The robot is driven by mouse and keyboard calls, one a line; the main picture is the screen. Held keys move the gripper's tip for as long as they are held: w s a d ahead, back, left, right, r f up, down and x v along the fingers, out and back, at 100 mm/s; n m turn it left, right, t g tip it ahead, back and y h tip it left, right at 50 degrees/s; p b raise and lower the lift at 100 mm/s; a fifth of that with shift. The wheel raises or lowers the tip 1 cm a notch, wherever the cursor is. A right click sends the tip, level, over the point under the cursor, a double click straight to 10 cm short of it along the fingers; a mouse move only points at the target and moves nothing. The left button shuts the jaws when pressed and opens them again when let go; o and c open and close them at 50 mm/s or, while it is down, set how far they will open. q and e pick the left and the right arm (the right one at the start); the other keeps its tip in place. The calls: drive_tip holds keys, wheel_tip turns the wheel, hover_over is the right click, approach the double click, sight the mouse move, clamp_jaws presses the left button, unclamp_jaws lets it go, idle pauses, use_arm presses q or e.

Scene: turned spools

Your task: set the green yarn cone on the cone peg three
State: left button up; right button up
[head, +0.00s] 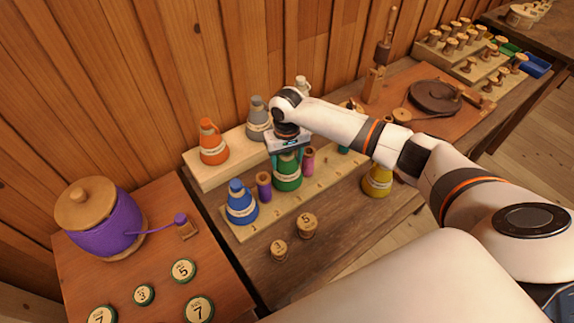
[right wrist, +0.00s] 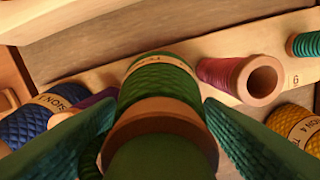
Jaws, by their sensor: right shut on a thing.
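The green yarn cone (head: 288,180) stands upright between the purple spool (head: 264,186) and the pink spool (head: 308,162), over the numbered rack (head: 302,204). My right gripper (head: 287,157) comes down from above and is shut on the cone's upper part. In the right wrist view the green cone (right wrist: 160,85) is between the two green fingers (right wrist: 160,135). Cone peg three is hidden, and I cannot tell whether the cone's base touches the rack. My left gripper is not in view.
The blue cone (head: 241,205) stands at the rack's left end; a yellow cone (head: 377,181) is at the right. Orange (head: 212,145) and grey (head: 257,122) cones stand on the raised shelf behind. Two wooden numbered pieces (head: 306,226) lie in front. A purple pot (head: 104,225) is left.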

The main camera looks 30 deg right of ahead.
drive_tip(key=shift+f, duration=0.9)
drive_tip(key=shift+p, duration=0.35)
drive_tip(key=shift+r, duration=0.1)
idle(0.8)
drive_tip(key=shift+p, duration=0.45)
drive_tip(key=shift+f, duration=0.65)
drive_tip(key=o, duration=1.4)
drive_tip(key=shift+s, duration=0.1)
drive_tip(key=shift+c, duration=0.2)
